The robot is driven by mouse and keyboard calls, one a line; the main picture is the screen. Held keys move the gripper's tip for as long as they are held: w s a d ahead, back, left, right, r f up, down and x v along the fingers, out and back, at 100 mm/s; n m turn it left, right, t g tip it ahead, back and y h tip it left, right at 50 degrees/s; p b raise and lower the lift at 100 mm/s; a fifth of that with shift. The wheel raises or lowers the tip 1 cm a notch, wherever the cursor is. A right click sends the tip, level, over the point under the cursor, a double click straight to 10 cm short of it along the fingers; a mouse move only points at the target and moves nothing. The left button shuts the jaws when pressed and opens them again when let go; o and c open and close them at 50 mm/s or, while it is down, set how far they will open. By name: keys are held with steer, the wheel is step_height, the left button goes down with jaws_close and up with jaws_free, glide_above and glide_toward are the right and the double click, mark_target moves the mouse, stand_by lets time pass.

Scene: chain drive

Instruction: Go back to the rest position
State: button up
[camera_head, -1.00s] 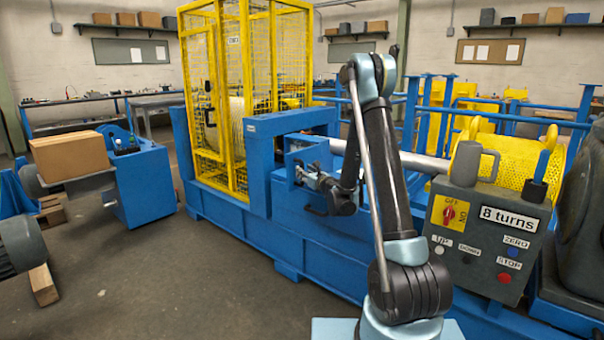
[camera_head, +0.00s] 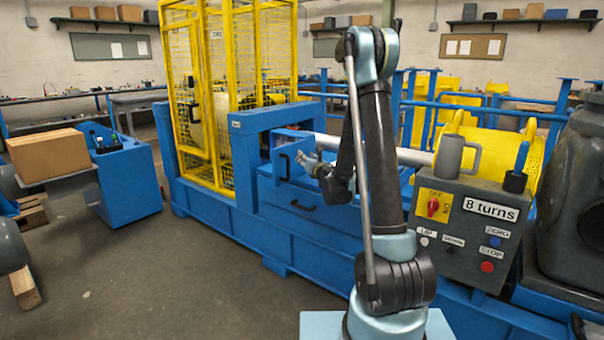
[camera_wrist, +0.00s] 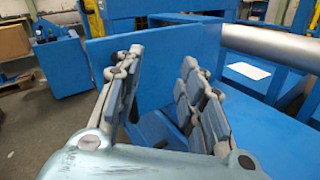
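My gripper (camera_head: 305,160) is beside the blue box-like part with a dark handle on the blue machine frame (camera_head: 262,210) in the head view. In the wrist view my gripper (camera_wrist: 162,75) has its two fingers apart, with nothing between them. A blue panel (camera_wrist: 155,50) stands just beyond the fingertips; I cannot tell whether they touch it. My arm bends from its base at the bottom up to an elbow near the top and back down to the gripper.
A grey control box (camera_head: 465,230) labelled "8 turns" stands right of my arm, with a grey mug (camera_head: 452,158) on top. A yellow mesh cage (camera_head: 215,80) stands behind the frame. A cardboard box (camera_head: 48,155) is at the left.

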steer(key=s+d+r+m+g+h, duration=0.1)
steer(key=s+d+r+m+h, duration=0.3)
steer(key=d+m, duration=0.5)
steer(key=s+d+r+m+g+h, duration=0.1)
steer(key=s+d+r+m+h, duration=0.2)
steer(key=s+d+m+h, duration=0.45)
steer(key=s+d+f+m+g, duration=0.2)
steer(key=s+d+f+m, duration=0.15)
steer(key=s+m, duration=0.2)
steer(key=s+d+f+m+g, duration=0.2)
steer(key=s+d+m+g, duration=0.15)
steer(key=s, duration=0.35)
steer(key=s+a+f+m+g+y, duration=0.1)
steer(key=s+f+m+g, duration=0.1)
steer(key=s, duration=0.7)
steer(key=s+a+f+m+g+y, duration=0.2)
steer(key=s+f+m, duration=0.3)
steer(key=s, duration=0.4)
steer(key=s+a+f+m+g+y, duration=0.2)
steer(key=s+f+m+g, duration=0.1)
steer(key=s, duration=0.7)
steer(key=shift+a+f+m, duration=0.2)
steer(key=shift+f+m, duration=0.15)
steer(key=shift+m, duration=0.3)
steer(key=shift+w, duration=0.1)
